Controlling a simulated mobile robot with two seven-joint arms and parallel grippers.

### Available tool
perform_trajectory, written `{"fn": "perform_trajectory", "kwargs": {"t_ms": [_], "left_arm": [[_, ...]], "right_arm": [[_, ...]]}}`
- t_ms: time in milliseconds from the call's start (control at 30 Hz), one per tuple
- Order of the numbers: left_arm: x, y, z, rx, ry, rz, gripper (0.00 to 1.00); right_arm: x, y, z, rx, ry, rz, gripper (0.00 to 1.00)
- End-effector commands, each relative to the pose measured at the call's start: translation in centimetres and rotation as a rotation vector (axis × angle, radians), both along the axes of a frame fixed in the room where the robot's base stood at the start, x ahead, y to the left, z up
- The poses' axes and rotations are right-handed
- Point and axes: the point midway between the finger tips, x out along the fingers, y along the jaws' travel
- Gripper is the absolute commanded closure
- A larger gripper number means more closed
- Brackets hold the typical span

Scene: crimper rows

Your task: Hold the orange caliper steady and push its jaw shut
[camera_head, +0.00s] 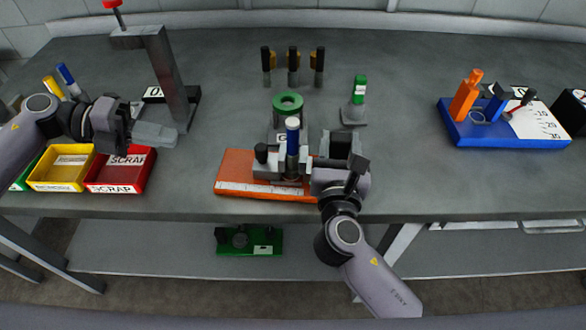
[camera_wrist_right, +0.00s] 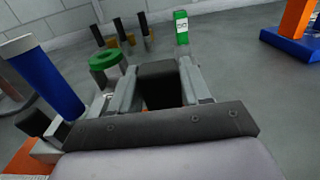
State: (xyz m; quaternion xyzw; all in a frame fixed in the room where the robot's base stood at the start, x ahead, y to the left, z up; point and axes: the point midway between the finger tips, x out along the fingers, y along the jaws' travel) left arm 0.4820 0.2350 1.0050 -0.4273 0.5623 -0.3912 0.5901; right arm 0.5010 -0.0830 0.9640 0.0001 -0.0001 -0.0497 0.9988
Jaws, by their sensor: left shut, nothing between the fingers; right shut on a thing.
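The orange caliper (camera_head: 233,170) lies near the table's front edge, with a white scale strip along its front. A grey slide with a blue white-topped post (camera_head: 292,140) and a small black knob (camera_head: 261,153) stands on it. My right gripper (camera_head: 342,142) is at the caliper's right end. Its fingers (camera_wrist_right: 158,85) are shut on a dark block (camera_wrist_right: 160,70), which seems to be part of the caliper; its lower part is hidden. The blue post (camera_wrist_right: 50,80) shows left of the gripper in the right wrist view. My left gripper (camera_head: 168,135) is shut and empty, well left of the caliper.
Yellow (camera_head: 60,184) and red scrap bins (camera_head: 118,187) sit below the left gripper, with a grey stand (camera_head: 170,80) behind it. A green ring (camera_head: 287,102), green-labelled item (camera_head: 359,90) and pegs stand behind the caliper. A blue fixture (camera_head: 500,135) is far right.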

Motion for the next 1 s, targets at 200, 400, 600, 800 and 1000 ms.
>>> {"fn": "perform_trajectory", "kwargs": {"t_ms": [200, 400, 600, 800, 1000], "left_arm": [[0.0, 0.0, -0.01, 0.0, 0.0, 0.0, 1.0], [0.0, 0.0, -0.01, 0.0, 0.0, 0.0, 1.0], [0.0, 0.0, -0.01, 0.0, 0.0, 0.0, 1.0], [0.0, 0.01, 0.0, 0.0, 0.0, 0.0, 1.0], [0.0, 0.01, 0.0, 0.0, 0.0, 0.0, 1.0]], "right_arm": [[0.05, -0.19, -0.04, -0.003, 0.0, -0.005, 0.89], [0.05, -0.19, -0.04, -0.003, 0.0, -0.005, 0.89], [0.05, -0.19, -0.03, -0.003, 0.0, -0.005, 0.89], [0.04, -0.12, -0.02, -0.003, 0.0, -0.003, 0.23], [0.01, -0.05, 0.01, -0.001, 0.0, -0.001, 0.23]]}}
